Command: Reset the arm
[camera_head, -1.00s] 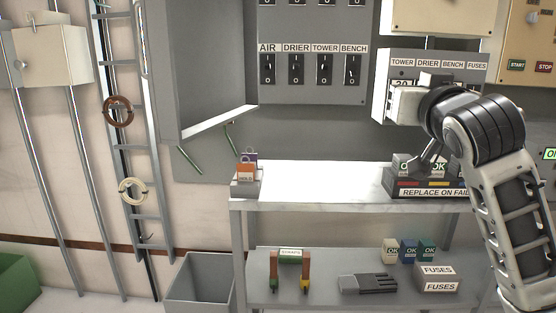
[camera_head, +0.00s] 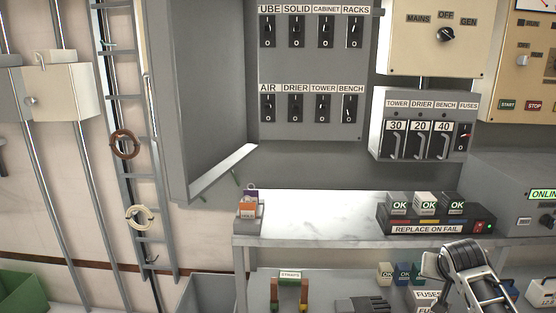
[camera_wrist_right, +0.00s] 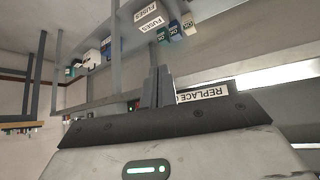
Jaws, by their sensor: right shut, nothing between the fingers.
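My right arm (camera_head: 470,275) is low at the bottom right of the head view, in front of the lower shelf and below the bench's front edge. In the right wrist view my right gripper (camera_wrist_right: 158,88) has its two fingers together with nothing between them. The REPLACE ON FAIL sign (camera_wrist_right: 203,94) shows just beyond the fingers there, and I see no contact. My left arm and gripper are in neither view.
The bench (camera_head: 310,213) carries the REPLACE ON FAIL rack (camera_head: 432,222) with three OK blocks. The fuse panel (camera_head: 425,104) above holds handles marked 30, 20 and 40. The STRAPS stand (camera_head: 290,276) is on the lower shelf. The bench's middle is clear.

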